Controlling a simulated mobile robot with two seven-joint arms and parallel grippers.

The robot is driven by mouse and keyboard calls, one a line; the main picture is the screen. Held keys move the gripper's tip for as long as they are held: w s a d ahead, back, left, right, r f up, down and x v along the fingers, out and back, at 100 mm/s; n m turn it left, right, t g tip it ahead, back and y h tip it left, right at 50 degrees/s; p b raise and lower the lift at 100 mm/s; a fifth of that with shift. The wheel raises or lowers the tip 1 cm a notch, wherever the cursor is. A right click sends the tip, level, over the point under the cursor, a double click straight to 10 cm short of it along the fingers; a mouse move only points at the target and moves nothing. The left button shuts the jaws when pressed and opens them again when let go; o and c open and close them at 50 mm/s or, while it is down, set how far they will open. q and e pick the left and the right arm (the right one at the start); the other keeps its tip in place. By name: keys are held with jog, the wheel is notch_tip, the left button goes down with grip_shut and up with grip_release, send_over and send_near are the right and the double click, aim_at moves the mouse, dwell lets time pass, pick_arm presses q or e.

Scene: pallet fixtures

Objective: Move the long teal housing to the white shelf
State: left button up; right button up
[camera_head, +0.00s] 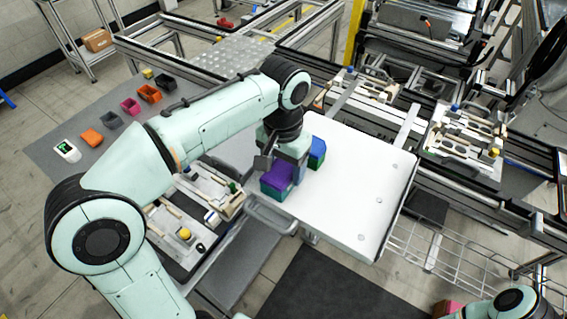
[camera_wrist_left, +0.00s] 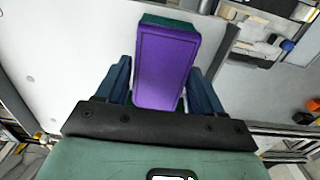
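The long teal housing (camera_head: 275,190) has a purple top and is at the left part of the white shelf (camera_head: 345,200). In the left wrist view its purple face (camera_wrist_left: 167,65) fills the space between the two blue fingers, with a teal edge at the far end. My left gripper (camera_head: 293,160) points down over the shelf, its fingers close along both sides of the housing. Whether the underside touches the shelf is hidden. The shelf also shows in the left wrist view (camera_wrist_left: 60,60). My right gripper is out of view.
A blue-topped green piece (camera_head: 317,152) sits just right of the gripper; I cannot tell whether it is separate. A fixture pallet (camera_head: 190,215) lies left of the shelf, another (camera_head: 465,140) at the right. Several small bins (camera_head: 130,106) stand at left. The shelf's right half is clear.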

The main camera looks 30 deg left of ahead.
pick_arm(q)
jog(key=shift+o, duration=1)
jog(key=shift+r, duration=0.1)
notch_tip(320, 180, up, 9)
jog(key=shift+w+r+p, duration=0.1)
jog(key=shift+p, duration=0.95)
notch_tip(320, 180, up, 4)
jog(key=shift+r, duration=0.1)
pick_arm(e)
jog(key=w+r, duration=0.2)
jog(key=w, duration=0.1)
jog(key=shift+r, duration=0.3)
